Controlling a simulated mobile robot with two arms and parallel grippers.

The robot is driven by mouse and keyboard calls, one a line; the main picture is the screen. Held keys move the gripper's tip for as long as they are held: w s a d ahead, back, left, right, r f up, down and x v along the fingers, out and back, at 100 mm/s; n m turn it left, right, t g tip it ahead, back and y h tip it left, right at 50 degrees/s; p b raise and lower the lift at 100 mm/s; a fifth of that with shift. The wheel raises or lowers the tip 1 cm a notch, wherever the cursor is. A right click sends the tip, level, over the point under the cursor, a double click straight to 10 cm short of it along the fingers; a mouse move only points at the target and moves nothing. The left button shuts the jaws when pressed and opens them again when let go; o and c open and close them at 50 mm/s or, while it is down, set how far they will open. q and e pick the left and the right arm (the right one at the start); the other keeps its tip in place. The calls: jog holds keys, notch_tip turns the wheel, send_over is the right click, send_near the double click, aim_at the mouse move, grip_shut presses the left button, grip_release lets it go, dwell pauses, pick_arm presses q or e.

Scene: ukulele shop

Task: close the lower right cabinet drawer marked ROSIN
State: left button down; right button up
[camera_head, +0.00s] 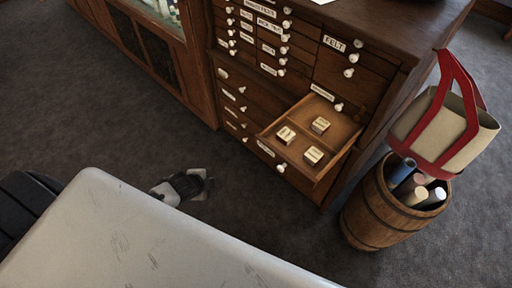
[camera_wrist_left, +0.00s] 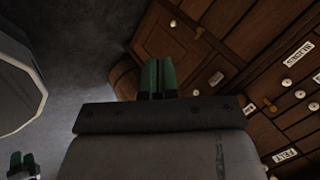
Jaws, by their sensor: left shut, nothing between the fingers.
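The drawer (camera_head: 335,168) at the lower right of the wooden cabinet is pulled out in the head view. Its front has a round white knob (camera_head: 281,168) and a label (camera_head: 266,149) too small to read. Small pale boxes lie in it: one (camera_head: 286,135) at the left, one (camera_head: 320,125) at the back, one (camera_head: 313,156) at the right. In the left wrist view my left gripper (camera_wrist_left: 158,78) has its green fingers together and empty, with the cabinet beyond. A second gripper, apparently my right (camera_wrist_left: 22,160), shows at the lower left corner; its opening is unclear.
A wooden barrel (camera_head: 378,212) with rolled tubes stands right of the open drawer. A red-strapped cream bag (camera_head: 445,125) is above it. Other cabinet drawers, including FELT (camera_head: 335,44), look shut.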

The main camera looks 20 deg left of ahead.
pick_arm(q)
jog(key=w+d+r+m+h, duration=0.1)
jog(key=d+r+m, duration=0.15)
jog(key=r, duration=0.25)
jog(key=w+d+r+m+t+h, duration=0.1)
jog(key=d+r+m, duration=0.15)
jog(key=r, duration=0.35)
jog(key=w+d+r+m+h, duration=0.1)
jog(key=d+r+m, duration=0.15)
jog(key=r, duration=0.25)
send_near(259, 145)
jog(key=x, duration=0.6)
jog(key=shift+w+d+f+m+b, duration=0.15)
jog(key=shift+w+d+m+b, duration=0.05)
jog(key=shift+m+b, duration=0.25)
pick_arm(e)
jog(key=shift+s+d+f, duration=0.25)
jog(key=shift+d+f, duration=0.1)
jog(key=shift+f, duration=0.15)
jog(key=shift+f, duration=0.1)
